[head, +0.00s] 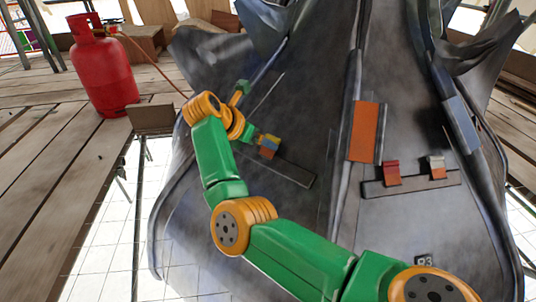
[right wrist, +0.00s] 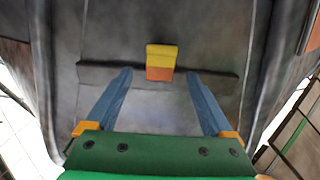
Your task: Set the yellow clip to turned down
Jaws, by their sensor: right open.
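The yellow clip (right wrist: 162,51) sits on a dark strip (right wrist: 100,74) in the right wrist view. Its yellow part stands above an orange-red part, so it looks turned up. In the head view, the clip (head: 268,152) is small and partly covered by my gripper. My right gripper (right wrist: 159,76) is open, with one blue finger on each side of the clip and nothing held. The fingertips appear a little short of or level with the clip's lower part; contact cannot be told. My left gripper is not in view.
A second strip (head: 410,188) to the right carries a red clip (head: 391,172) and a whitish clip (head: 436,165). An orange panel (head: 364,131) lies between the strips. A red gas bottle (head: 103,75) with a hose stands on planks (head: 40,140) at left.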

